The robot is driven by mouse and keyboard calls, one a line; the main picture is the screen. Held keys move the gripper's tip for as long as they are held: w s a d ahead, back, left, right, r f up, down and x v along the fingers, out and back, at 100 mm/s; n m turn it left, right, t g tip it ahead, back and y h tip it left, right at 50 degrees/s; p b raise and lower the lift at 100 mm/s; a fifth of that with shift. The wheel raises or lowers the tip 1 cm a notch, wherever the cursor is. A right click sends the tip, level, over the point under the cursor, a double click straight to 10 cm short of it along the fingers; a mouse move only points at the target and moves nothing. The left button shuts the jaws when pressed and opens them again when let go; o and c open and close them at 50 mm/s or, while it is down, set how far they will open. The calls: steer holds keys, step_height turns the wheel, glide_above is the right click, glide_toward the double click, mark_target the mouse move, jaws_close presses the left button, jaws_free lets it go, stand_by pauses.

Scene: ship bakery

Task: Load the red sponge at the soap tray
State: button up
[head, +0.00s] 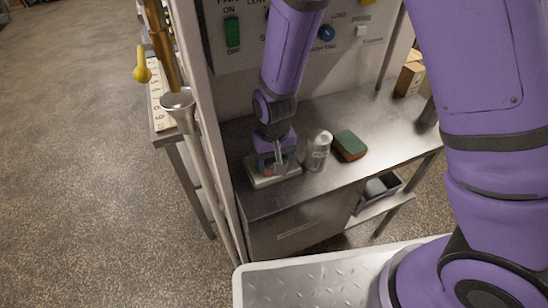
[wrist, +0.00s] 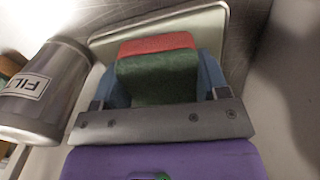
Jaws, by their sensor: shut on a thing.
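The red sponge (wrist: 158,45), with a green scouring side, is between the blue fingers of my gripper (wrist: 158,80) in the wrist view. The gripper is shut on it. The soap tray (wrist: 215,22) is a pale shallow metal tray just beyond and under the sponge. In the head view my gripper (head: 275,162) points down over the soap tray (head: 262,182) at the left end of the steel counter. The fingers hide most of the sponge there. I cannot tell whether the sponge touches the tray.
A metal canister (head: 318,149) stands close to the right of my gripper; its label shows in the wrist view (wrist: 45,90). A green and orange sponge (head: 350,145) lies right of it. A panel with switches (head: 232,32) rises behind.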

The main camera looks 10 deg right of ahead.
steer(key=shift+f, duration=0.45)
stand_by(1.2)
steer(key=shift+r, duration=3.55)
steer(key=shift+s, duration=0.1)
